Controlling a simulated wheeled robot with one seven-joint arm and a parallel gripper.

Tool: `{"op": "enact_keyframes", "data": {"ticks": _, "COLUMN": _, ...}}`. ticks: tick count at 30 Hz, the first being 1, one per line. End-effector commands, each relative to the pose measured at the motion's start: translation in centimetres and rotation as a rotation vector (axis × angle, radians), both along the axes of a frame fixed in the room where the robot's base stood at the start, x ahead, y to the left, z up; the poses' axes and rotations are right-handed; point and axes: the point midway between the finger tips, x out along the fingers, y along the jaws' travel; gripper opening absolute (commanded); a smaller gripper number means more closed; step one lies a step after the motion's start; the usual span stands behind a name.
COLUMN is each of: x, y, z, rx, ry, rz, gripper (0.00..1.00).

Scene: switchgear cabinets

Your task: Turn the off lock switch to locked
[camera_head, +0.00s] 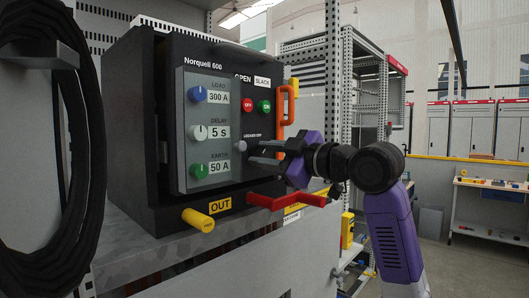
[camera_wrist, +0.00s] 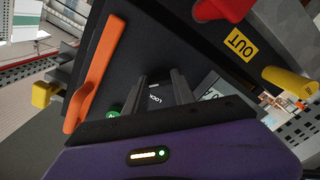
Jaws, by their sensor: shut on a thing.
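In the wrist view, my gripper (camera_wrist: 161,78) points at the panel, and part of a "LOCK" label (camera_wrist: 155,99) shows between the fingers. The knob's grip and pointer angle are hidden there, so I cannot tell its exact turn.
Left of the switch are blue, white and green dials (camera_head: 198,132). Red and green push buttons (camera_head: 264,106) sit above it. An orange handle (camera_head: 286,106), a red lever (camera_head: 285,201) and a yellow knob (camera_head: 198,219) stick out nearby. A black cable coil (camera_head: 88,130) hangs at left.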

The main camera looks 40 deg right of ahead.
Motion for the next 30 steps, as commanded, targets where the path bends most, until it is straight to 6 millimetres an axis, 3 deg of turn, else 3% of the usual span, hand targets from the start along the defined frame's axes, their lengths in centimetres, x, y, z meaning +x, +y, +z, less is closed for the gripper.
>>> {"op": "enact_keyframes", "data": {"ticks": 18, "x": 0.08, "y": 0.09, "z": 0.06, "rx": 0.563, "ry": 0.024, "rz": 0.001, "gripper": 0.0}}
{"op": "enact_keyframes", "data": {"ticks": 30, "x": 0.07, "y": 0.06, "z": -0.07, "rx": 0.774, "ry": 0.032, "rz": 0.0, "gripper": 0.0}}
